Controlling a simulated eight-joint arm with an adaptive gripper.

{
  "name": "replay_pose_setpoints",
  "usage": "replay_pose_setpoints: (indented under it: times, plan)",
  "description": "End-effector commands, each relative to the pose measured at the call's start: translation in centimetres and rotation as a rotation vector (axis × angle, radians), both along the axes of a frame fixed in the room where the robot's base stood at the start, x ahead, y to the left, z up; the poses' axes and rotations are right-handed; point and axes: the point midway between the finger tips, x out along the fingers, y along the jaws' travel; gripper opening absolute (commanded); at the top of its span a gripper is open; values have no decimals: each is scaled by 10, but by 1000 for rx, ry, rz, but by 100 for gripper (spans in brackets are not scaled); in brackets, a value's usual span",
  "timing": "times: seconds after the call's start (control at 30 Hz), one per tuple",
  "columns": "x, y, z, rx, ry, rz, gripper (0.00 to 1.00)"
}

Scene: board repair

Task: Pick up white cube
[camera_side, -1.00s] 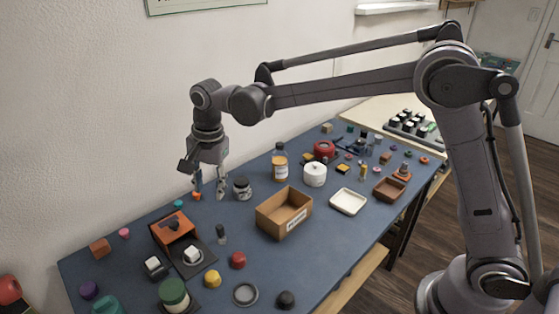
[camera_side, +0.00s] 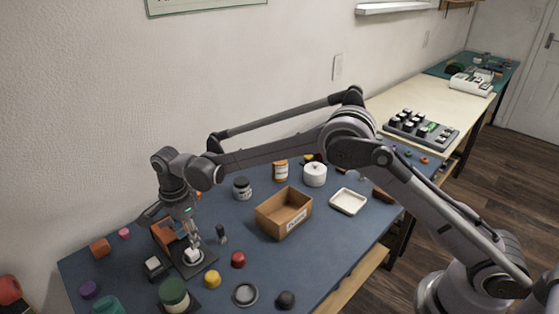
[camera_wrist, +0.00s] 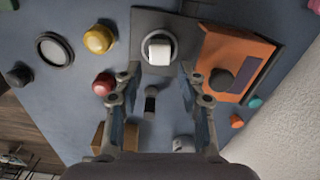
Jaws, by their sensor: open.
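The white cube (camera_side: 192,255) sits on a dark square plate (camera_side: 208,259) near the left end of the blue bench mat. In the wrist view the cube (camera_wrist: 160,51) rests on a pale round spot on the plate (camera_wrist: 146,18). My gripper (camera_side: 191,238) points down close to the cube, and a finger partly overlaps it in the side view. In the wrist view my gripper (camera_wrist: 159,76) is open with nothing between its fingers. The cube lies just ahead of the fingertips there, roughly centred between them. The exact height gap is unclear.
An orange device (camera_wrist: 232,52) stands right beside the plate. A red knob (camera_wrist: 104,84) and a yellow knob (camera_wrist: 99,39) lie on the other side. A small dark upright piece (camera_side: 221,235), a green-lidded jar (camera_side: 173,292) and a cardboard box (camera_side: 284,212) are nearby.

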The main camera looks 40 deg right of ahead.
Motion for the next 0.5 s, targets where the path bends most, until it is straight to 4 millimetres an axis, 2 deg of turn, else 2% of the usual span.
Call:
replay_pose_setpoints:
  times: [0.5]
  plan:
    - [0, -4, -52, 0, -1, 0, 40]
